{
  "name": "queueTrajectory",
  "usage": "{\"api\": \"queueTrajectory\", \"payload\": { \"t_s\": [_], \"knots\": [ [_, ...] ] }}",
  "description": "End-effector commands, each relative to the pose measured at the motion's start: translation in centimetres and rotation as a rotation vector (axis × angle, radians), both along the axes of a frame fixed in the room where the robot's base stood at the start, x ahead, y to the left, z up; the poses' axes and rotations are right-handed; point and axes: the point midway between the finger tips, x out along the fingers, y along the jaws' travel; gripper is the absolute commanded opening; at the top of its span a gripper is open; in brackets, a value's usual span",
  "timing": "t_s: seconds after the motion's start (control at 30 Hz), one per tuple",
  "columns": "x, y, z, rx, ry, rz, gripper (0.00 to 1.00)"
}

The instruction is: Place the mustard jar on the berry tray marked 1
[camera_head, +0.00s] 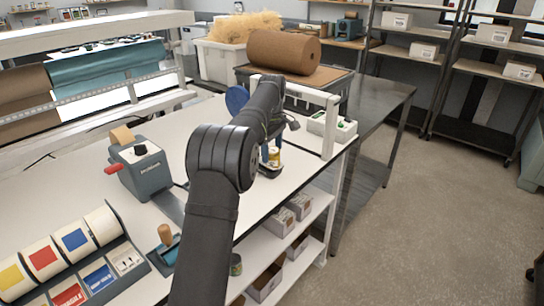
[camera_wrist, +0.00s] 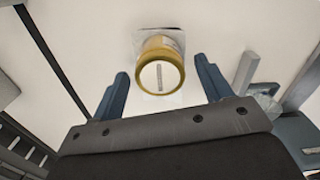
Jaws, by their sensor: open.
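In the head view the jar (camera_head: 274,154) is small and partly hidden by my arm and fingers. I cannot make out a berry tray marked 1 in either view.
A grey tape dispenser (camera_head: 146,170) and a rack of coloured label rolls (camera_head: 72,258) stand at left. A white post frame (camera_head: 331,125) and a box with buttons (camera_head: 343,130) are to the right of the jar. The bench's right edge is close by.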

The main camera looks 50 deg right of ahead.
Motion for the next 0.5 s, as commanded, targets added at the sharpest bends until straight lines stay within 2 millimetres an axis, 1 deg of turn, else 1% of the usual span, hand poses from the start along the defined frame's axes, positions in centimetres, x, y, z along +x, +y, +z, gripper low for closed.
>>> {"api": "queueTrajectory", "payload": {
  "t_s": [0.03, 0.2, 0.3, 0.5],
  "knots": [
    [0.1, -0.1, 1.3, -0.005, -0.003, 0.000, 0.72],
    [0.1, -0.1, 5.1, -0.003, -0.002, 0.000, 0.72],
    [0.1, -0.1, 6.7, -0.002, -0.001, 0.000, 0.72],
    [0.0, -0.1, 8.5, -0.001, 0.000, 0.000, 0.72]
  ]
}}
